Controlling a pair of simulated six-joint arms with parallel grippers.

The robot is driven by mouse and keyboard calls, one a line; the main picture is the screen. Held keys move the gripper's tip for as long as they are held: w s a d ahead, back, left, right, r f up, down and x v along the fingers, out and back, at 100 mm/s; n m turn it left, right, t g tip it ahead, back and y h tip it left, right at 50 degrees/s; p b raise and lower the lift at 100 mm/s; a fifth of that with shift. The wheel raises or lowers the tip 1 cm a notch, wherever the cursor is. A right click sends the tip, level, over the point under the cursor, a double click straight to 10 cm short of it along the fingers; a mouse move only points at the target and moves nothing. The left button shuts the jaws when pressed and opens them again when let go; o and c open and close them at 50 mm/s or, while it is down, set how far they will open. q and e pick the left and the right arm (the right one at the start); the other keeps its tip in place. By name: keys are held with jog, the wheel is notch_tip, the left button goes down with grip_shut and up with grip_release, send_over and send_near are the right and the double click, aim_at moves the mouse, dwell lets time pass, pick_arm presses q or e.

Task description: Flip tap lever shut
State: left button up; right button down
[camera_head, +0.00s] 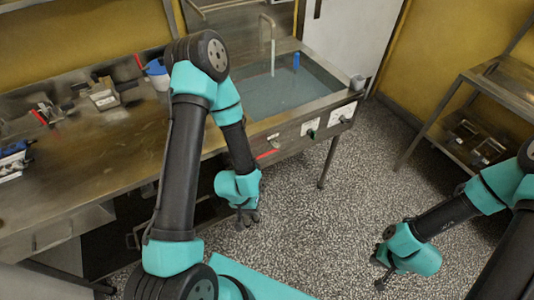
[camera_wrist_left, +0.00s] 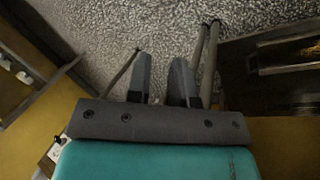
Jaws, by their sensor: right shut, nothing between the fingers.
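A red lever (camera_head: 267,154) sticks out low on the front of the steel sink unit, just right of my left forearm. I cannot tell whether it is the tap's lever. A bent tap spout (camera_head: 267,22) stands at the back of the sink, with a pale vertical streak below it that looks like running water. My left gripper (camera_head: 248,222) hangs over the floor in front of the unit, below and apart from the red lever. In the left wrist view its fingers (camera_wrist_left: 160,80) are apart and empty. My right gripper (camera_head: 381,270) is shut and empty above the floor at right.
The water-filled sink (camera_head: 335,88) has white panels with knobs (camera_head: 310,130) on its front. The steel counter (camera_head: 95,160) holds a blue-and-white container (camera_head: 158,75) and several small devices. A shelf rack (camera_head: 470,110) stands at right. The speckled floor (camera_head: 320,225) between is clear.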

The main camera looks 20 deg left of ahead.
pick_arm(q)
jog(key=shift+w+a+r+n, duration=0.15)
jog(key=shift+w+a+n, duration=0.05)
jog(key=shift+w+n, duration=0.1)
jog(key=shift+c, duration=0.8)
jog(key=w+a+r+n+t+y, duration=0.1)
jog(key=w+n, duration=0.1)
jog(key=n, duration=0.1)
jog(key=w+a+r+n+y, duration=0.1)
jog(key=n, duration=0.2)
jog(key=w+a+r+n+t+y, duration=0.1)
jog(key=w+r+n, duration=0.1)
jog(key=n, duration=0.1)
jog(key=shift+w+a+n+t, duration=0.3)
jog(key=shift+w+a+n, duration=0.05)
jog(key=shift+a+n, duration=0.05)
grip_shut()
jog(key=w+d+r+n+g+y, duration=0.1)
jog(key=w+r+n, duration=0.3)
jog(key=r+n, duration=0.7)
jog(key=w+d+r+n+g+y, duration=0.1)
jog(key=w+r+n, duration=0.4)
jog(key=r+n, duration=0.6)
jog(key=d+n, duration=0.1)
jog(key=n, duration=1.1)
jog(key=shift+d+r+y, duration=0.25)
jog(key=shift+y, duration=0.05)
